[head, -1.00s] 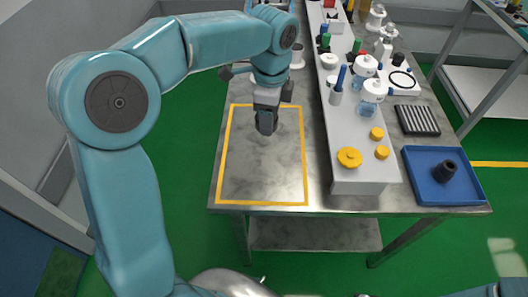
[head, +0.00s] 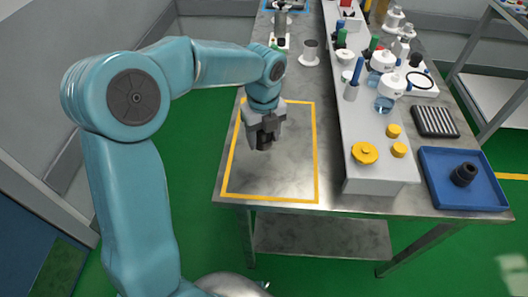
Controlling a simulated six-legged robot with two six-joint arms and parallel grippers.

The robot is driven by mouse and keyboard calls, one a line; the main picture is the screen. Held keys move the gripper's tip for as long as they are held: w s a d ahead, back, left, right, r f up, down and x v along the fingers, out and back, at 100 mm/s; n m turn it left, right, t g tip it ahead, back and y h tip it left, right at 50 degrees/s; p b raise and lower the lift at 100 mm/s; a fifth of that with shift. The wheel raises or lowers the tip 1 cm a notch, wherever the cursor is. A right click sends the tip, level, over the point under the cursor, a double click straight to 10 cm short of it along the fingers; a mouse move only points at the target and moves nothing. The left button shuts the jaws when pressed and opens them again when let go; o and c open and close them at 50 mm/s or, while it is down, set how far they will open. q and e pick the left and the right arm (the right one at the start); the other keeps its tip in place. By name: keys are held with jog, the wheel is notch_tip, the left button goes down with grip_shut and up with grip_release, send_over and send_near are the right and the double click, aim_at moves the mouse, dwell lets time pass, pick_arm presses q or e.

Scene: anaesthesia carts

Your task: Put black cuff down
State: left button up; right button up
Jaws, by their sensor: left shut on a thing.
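My left gripper (head: 264,130) points down over the yellow-outlined area (head: 318,165) at the left of the metal table. It is shut on a small black cuff (head: 264,143), mostly hidden between the fingers. I cannot tell whether the cuff touches the tabletop. Another black cuff-like piece (head: 463,174) lies in the blue tray (head: 490,203) at the right. My right gripper is not in view.
A long grey raised block (head: 372,172) with yellow knobs (head: 365,153) and bottles runs right of the outlined area. A dark ribbed rack (head: 435,121) is behind the tray. The outlined area around my gripper is clear.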

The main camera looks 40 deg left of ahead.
aim_at(263, 160)
pick_arm(q)
jog(key=shift+s+f, duration=0.1)
jog(key=shift+f, duration=3.15)
jog(key=shift+f, duration=0.1)
jog(key=o, duration=1)
jog(key=shift+o, duration=0.2)
jog(key=shift+r, duration=0.3)
notch_tip(263, 160, up, 12)
jog(key=shift+f+p, duration=0.15)
jog(key=shift+p, duration=0.15)
